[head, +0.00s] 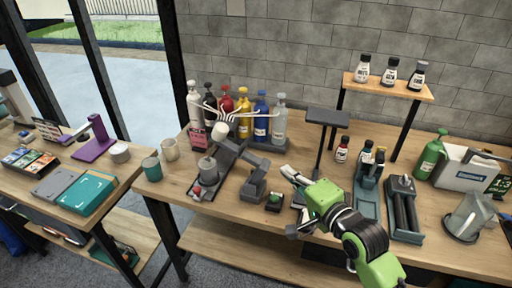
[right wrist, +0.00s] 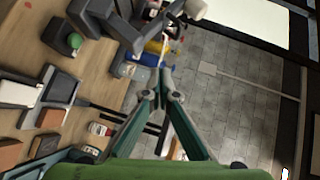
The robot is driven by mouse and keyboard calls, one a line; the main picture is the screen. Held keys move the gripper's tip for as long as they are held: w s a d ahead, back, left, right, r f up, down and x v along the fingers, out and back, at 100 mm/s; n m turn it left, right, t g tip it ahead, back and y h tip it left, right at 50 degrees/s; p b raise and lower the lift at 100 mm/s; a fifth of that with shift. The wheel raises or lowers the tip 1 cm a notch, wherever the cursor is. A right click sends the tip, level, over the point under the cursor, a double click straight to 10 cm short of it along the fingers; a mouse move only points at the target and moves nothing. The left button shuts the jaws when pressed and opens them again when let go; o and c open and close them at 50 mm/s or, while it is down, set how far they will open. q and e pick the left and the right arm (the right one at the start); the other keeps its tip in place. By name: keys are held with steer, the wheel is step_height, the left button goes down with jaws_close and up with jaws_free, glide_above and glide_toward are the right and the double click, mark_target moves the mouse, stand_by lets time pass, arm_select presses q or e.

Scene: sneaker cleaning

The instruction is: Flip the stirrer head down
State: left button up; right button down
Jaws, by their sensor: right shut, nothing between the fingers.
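The stirrer is a grey machine on the wooden table in the head view. Its stirrer head (head: 231,147) is tilted up, its white end (head: 220,130) raised toward the upper left. A grey container (head: 207,168) stands below on the left, and the stirrer's column (head: 255,180) is at right. In the right wrist view the grey stirrer head (right wrist: 122,30) is at the top, partly cut off. My right gripper (head: 287,171) is shut and empty, to the right of the stirrer and apart from it. Its fingertips (right wrist: 160,88) meet in the right wrist view. My left gripper is not in view.
A black box with a green button (head: 273,200) sits in front of the column. Several coloured bottles (head: 244,115) stand behind the stirrer. A dark stand (head: 327,118) and grey-green devices (head: 368,190) are to the right. Cups (head: 152,168) stand at left.

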steer(key=shift+m+y, duration=0.3)
steer(key=w+a+p, duration=0.1)
steer(key=w+a, duration=0.1)
steer(key=w, duration=0.1)
steer(key=w+a+p, duration=0.1)
steer(key=w+a, duration=0.2)
steer(key=w+a+r+p, duration=0.1)
steer(key=w+a, duration=0.1)
steer(key=w, duration=0.2)
steer(key=shift+w+a, duration=0.1)
steer(key=shift+a, duration=0.25)
steer(key=shift+w+a+f+t, duration=0.1)
steer(key=shift+a+t, duration=0.3)
steer(key=shift+a, duration=0.05)
